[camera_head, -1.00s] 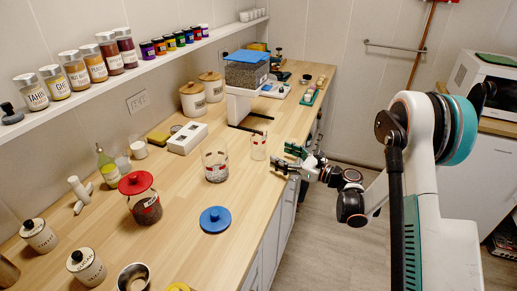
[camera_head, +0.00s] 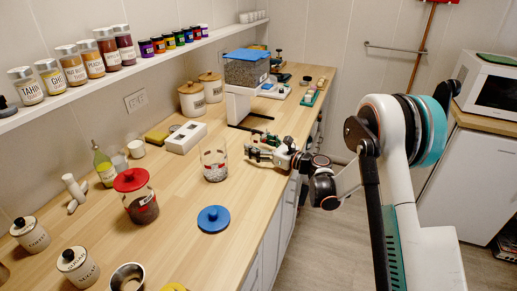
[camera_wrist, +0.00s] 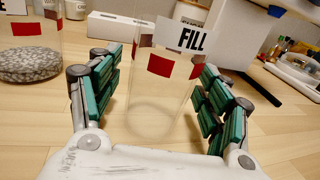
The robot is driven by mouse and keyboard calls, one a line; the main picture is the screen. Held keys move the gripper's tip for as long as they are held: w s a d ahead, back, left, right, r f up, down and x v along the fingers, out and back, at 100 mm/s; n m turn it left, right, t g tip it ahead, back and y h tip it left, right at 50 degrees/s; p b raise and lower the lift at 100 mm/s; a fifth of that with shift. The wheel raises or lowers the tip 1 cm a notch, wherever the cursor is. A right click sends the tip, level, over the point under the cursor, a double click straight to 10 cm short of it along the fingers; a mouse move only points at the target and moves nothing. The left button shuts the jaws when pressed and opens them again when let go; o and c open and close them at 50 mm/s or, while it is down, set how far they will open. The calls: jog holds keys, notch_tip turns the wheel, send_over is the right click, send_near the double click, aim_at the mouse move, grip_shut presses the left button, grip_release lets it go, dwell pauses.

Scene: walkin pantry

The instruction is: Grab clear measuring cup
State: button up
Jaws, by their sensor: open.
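The clear measuring cup (camera_wrist: 158,110) stands upright on the wooden counter in the wrist view, with red patches on its wall. A white label reading "FILL" overlaps its upper right; I cannot tell whether it is attached. My gripper (camera_wrist: 160,76) is open, with one green-padded finger on each side of the cup. Gaps seem to show between the pads and the cup. In the head view my gripper (camera_head: 258,147) is low over the counter's right edge, and its fingers mostly hide the cup.
A larger clear container (camera_head: 213,160) with grey pebbles stands left of my gripper; it also shows in the wrist view (camera_wrist: 30,62). A blue lid (camera_head: 213,219) and a red-lidded jar (camera_head: 139,204) are nearer. A white box (camera_head: 186,138) and a scale-like stand (camera_head: 238,106) are behind.

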jog(key=c, duration=1.1)
jog(key=shift+r, duration=0.1)
